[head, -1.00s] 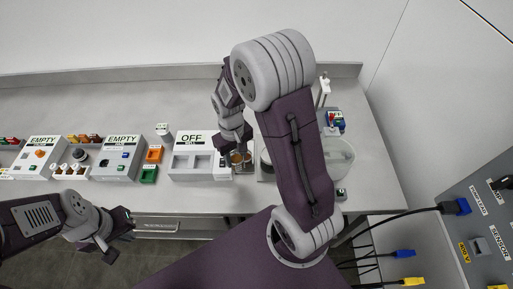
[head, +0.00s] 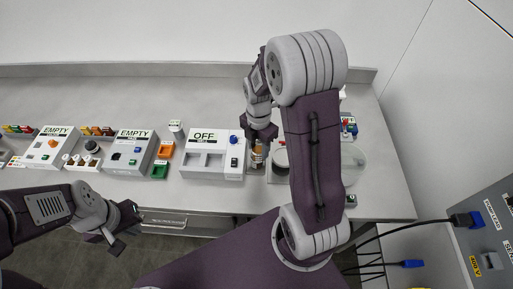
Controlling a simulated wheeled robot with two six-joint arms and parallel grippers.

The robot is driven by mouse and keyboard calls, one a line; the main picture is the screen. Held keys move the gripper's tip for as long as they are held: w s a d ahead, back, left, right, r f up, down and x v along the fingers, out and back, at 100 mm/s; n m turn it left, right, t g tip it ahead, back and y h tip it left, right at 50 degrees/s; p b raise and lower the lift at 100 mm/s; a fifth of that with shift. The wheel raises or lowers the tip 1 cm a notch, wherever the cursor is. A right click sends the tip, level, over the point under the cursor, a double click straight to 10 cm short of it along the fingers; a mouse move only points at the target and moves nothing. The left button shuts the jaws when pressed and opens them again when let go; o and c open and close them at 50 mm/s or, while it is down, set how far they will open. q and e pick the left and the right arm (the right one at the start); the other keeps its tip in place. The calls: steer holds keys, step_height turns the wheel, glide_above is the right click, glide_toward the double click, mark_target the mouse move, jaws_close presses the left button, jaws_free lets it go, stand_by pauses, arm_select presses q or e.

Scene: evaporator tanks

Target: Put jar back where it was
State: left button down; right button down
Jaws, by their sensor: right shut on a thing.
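My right gripper (head: 259,144) points down at the counter and is shut on a small jar (head: 257,158) with an orange-brown band. The jar is partly hidden by the fingers; I cannot tell whether it touches the counter. It is just right of the white box marked OFF (head: 203,140). My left gripper (head: 122,229) is in front of the counter edge, at the lower left, away from everything. Its fingers look apart, with nothing between them.
A round clear vessel (head: 353,164) is right of my arm, partly hidden.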

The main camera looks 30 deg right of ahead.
steer(key=shift+m, duration=0.6)
steer(key=d, duration=0.2)
steer(key=s+d, duration=0.1)
steer(key=d, duration=0.1)
steer(key=d+r, duration=0.1)
steer(key=d, duration=0.2)
steer(key=shift+s, duration=0.2)
steer(key=w+f+p, duration=0.1)
steer(key=w+f, duration=0.2)
steer(key=w+a+f+p, duration=0.1)
steer(key=w+f, duration=0.3)
steer(key=w+a+f+p, duration=0.1)
steer(key=w+f+p, duration=0.1)
steer(key=w+f, duration=0.1)
steer(key=shift+w+a+f, duration=0.15)
steer(key=shift+w+f, duration=0.15)
steer(key=shift+w, duration=0.4)
steer(key=shift+f, duration=0.25)
steer(key=shift+f, duration=0.1)
steer(key=c, duration=0.8)
jaws_free()
